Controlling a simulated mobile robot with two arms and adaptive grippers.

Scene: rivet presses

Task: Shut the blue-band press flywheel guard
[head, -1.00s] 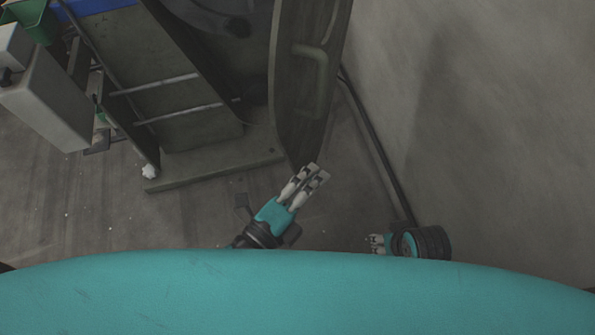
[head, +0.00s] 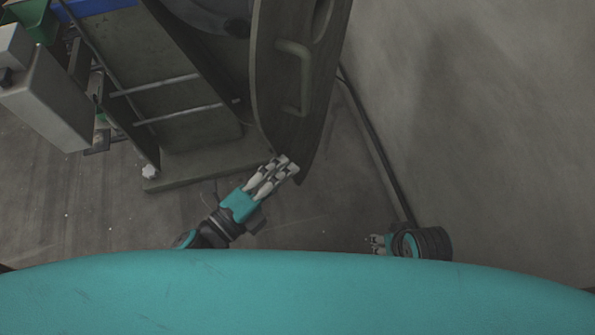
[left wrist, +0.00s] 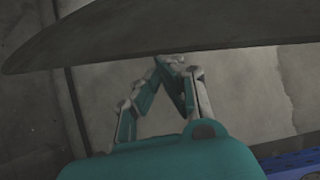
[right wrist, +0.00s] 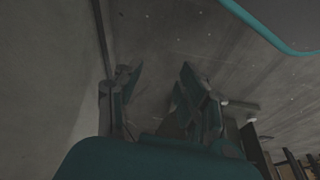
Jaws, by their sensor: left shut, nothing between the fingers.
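The flywheel guard (head: 280,105), a dark curved panel with a bar handle (head: 306,80), stands swung out from the press (head: 185,130) in the head view. My left gripper (head: 288,166) is shut and empty, its fingertips at the guard's lower end. In the left wrist view the guard (left wrist: 150,35) crosses the top, and the closed fingertips (left wrist: 170,62) are at its edge; I cannot tell if they touch. My right gripper (head: 376,244) is low beside the wall, away from the guard. Its fingers are apart and empty in the right wrist view (right wrist: 162,72).
A wall (head: 480,120) rises on the right, with a dark pipe or cable (head: 380,150) along its foot. A grey box (head: 45,100), a green bin (head: 25,20) and a blue part (head: 95,6) are at upper left. Floor (head: 90,210) in front of the press is clear.

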